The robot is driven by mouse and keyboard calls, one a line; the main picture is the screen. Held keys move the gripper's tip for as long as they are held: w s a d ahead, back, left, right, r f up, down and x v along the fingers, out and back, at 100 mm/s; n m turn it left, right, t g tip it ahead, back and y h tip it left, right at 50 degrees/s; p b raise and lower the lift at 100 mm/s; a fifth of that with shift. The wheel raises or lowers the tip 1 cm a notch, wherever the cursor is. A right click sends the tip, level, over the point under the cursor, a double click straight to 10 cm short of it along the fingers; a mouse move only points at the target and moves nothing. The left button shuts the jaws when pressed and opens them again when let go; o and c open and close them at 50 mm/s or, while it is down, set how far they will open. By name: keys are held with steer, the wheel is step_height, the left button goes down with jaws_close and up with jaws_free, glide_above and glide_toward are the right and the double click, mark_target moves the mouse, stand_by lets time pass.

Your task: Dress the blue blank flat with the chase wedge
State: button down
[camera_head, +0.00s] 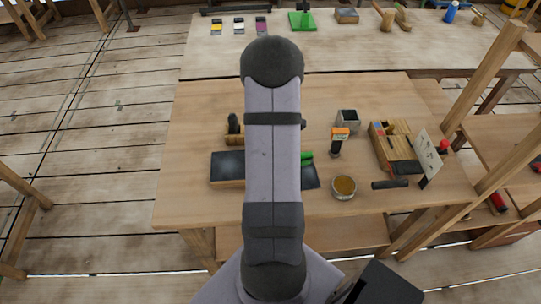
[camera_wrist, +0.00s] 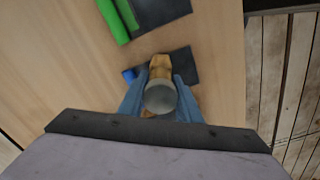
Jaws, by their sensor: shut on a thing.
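In the wrist view my gripper (camera_wrist: 160,88) is shut on a wooden tool (camera_wrist: 159,66) with a round grey end facing the camera. It may be the chase wedge; its far end is hard to make out. A small blue piece (camera_wrist: 130,74), likely the blue blank, shows just left of the tool, at the edge of a dark plate (camera_wrist: 182,64). Most of the blue piece is hidden, and I cannot tell whether the tool touches it. In the head view my arm hides the gripper, the tool and the blue piece.
A green bar (camera_wrist: 112,20) lies beside a second dark slab (camera_wrist: 160,10). The bench's left end is clear.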

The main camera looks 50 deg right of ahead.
steer(key=shift+r, duration=0.15)
step_height(320, 180, up, 4)
steer(key=p, duration=0.3)
steer(key=shift+p, duration=0.3)
stand_by(0.6)
